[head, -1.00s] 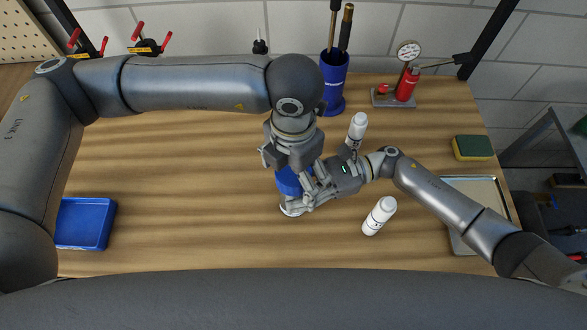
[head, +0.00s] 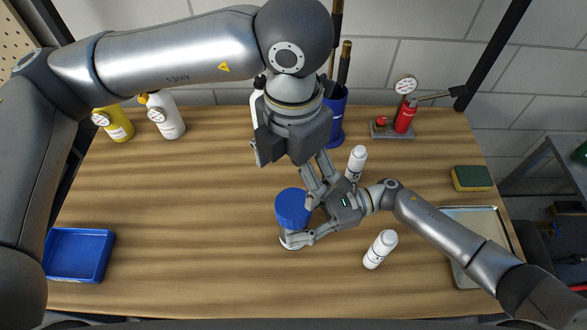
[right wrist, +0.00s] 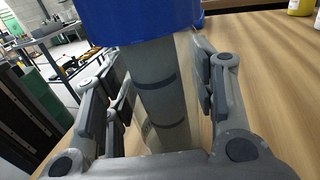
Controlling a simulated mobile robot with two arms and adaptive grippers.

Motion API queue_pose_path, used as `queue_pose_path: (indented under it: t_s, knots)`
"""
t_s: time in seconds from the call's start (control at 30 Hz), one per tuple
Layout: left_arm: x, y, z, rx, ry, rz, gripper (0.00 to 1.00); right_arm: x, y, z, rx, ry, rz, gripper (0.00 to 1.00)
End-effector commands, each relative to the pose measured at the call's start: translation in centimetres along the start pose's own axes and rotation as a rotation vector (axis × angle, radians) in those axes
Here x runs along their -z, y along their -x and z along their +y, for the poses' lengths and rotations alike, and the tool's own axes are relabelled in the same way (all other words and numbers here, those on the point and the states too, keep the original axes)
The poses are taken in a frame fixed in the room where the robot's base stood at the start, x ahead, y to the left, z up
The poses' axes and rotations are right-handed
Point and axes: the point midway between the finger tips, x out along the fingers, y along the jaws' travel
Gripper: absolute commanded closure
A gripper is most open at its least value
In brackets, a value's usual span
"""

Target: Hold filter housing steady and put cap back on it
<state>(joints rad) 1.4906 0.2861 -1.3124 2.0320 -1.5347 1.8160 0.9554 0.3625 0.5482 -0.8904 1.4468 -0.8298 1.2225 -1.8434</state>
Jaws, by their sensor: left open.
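The filter housing (head: 291,240) stands upright near the middle of the bench, its body mostly hidden by my right gripper in the head view. The blue cap (head: 293,207) sits on top of it and looks level; its thread cannot be seen. In the right wrist view the grey, see-through body of the housing (right wrist: 160,95) stands between my fingers under the blue cap (right wrist: 140,20). My right gripper (head: 300,222) is shut around the housing's body below the cap. My left gripper (head: 290,168) is open and empty, above and behind the cap, apart from it.
White bottles stand behind (head: 356,163) and to the right (head: 380,249) of my right gripper. A blue tray (head: 78,255) is at the left, a metal tray (head: 478,222) and a sponge (head: 471,178) at the right. A blue holder (head: 335,115) stands behind. The bench's left middle is clear.

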Motion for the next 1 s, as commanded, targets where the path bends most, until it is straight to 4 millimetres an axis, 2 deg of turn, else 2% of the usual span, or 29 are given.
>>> queue_pose_path:
  t_s: [0.03,0.2,0.57,0.77,1.0]
  knots:
    - [0.0,0.0,0.0,0.0,0.0,0.0,0.17,0.0,0.0,0.0,0.0,0.0,0.0,0.43]
    - [0.0,0.0,0.0,0.0,0.0,0.0,0.17,0.0,0.0,0.0,0.0,0.0,0.0,0.23]
    - [0.0,0.0,0.0,0.0,0.0,0.0,0.17,0.0,0.3,0.0,0.001,0.0,0.001,0.23]
    - [0.0,0.0,0.0,0.0,0.0,0.0,0.17,0.1,3.2,-0.1,0.004,-0.001,0.004,0.23]
    - [0.0,0.0,0.0,0.0,0.0,0.0,0.17,0.1,8.4,-0.1,0.004,-0.001,0.003,0.23]
